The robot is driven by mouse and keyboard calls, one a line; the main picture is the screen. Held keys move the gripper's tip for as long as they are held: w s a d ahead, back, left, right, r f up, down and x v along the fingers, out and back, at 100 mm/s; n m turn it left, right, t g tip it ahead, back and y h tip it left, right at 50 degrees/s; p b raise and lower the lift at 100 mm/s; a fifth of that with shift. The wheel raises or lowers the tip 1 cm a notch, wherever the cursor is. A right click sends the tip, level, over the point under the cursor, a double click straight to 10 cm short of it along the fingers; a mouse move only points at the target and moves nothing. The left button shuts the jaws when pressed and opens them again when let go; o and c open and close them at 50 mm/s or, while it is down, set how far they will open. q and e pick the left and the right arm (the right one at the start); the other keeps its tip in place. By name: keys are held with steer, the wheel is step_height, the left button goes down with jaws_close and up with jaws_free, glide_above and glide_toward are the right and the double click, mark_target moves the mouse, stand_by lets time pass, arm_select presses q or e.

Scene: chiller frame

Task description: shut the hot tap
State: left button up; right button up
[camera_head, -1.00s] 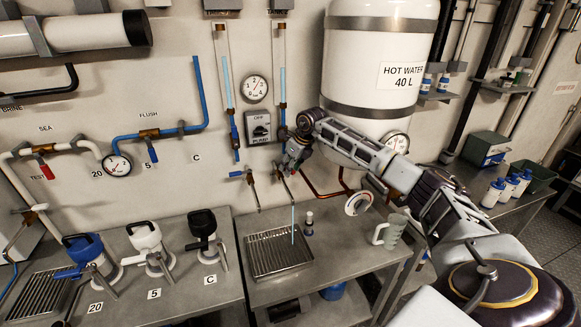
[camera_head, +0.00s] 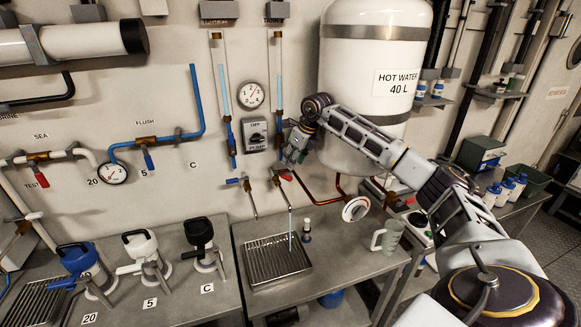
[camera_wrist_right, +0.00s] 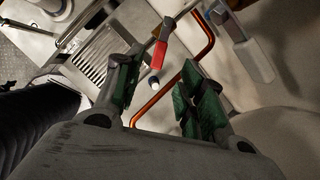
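The hot tap (camera_head: 277,180) is on the wall beneath the right-hand sight tube, with a short red lever. A thin blue-tinted stream of water (camera_head: 290,232) falls from its spout toward the drain grate (camera_head: 262,272). My right gripper (camera_head: 292,158) is just above the tap, apart from the lever in the head view. In the right wrist view, the green-padded fingers of the right gripper (camera_wrist_right: 163,78) are open with nothing between the pads. The red lever (camera_wrist_right: 158,54) shows beyond the gap between them. My left gripper is not in view.
A blue-handled tap (camera_head: 240,182) is left of the hot tap. The hot water tank (camera_head: 372,85) stands close right, with copper pipe (camera_head: 312,196) below. A small bottle (camera_head: 307,228) and a mug (camera_head: 388,236) stand on the bench.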

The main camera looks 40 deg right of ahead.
steer(key=v, duration=0.4)
steer(key=shift+c, duration=0.5)
